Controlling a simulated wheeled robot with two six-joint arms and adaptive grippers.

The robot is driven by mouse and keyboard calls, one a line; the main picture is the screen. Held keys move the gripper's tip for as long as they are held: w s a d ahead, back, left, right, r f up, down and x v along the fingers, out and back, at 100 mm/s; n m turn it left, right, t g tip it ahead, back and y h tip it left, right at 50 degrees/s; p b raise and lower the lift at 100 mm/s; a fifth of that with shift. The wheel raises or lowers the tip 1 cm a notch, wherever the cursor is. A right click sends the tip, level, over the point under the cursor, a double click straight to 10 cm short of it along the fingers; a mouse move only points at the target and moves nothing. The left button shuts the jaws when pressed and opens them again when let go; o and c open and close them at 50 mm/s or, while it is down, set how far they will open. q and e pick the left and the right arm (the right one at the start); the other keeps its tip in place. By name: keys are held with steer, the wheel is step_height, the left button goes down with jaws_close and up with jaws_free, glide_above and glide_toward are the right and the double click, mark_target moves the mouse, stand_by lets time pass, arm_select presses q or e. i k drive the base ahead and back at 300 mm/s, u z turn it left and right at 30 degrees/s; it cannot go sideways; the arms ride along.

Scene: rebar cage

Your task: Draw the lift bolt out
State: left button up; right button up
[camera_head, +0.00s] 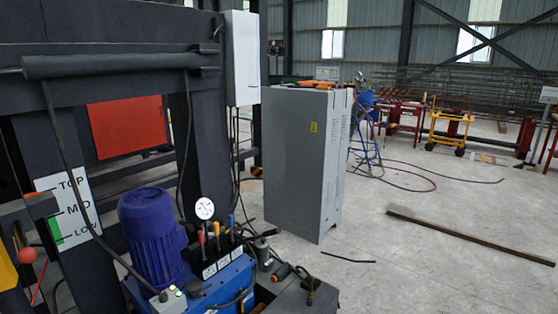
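Neither of my grippers is in view. I cannot pick out a lift bolt for certain. At the left edge a red ball knob (27,255) sits beside a white sign marked TOP, MID and LOW (70,208). A green strip (54,230) shows at the sign's left side, near LOW. A yellow part (7,268) is cut off by the left edge. These stand at a large dark steel frame (120,30).
A blue motor (150,235) on a blue hydraulic unit with a gauge (204,208) and levers stands at the front. A grey cabinet (295,160) is behind it. A long steel bar (465,235) and a hose (405,188) lie on the right floor, otherwise largely clear.

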mark_target(27, 255)
steer(key=u, duration=1.55)
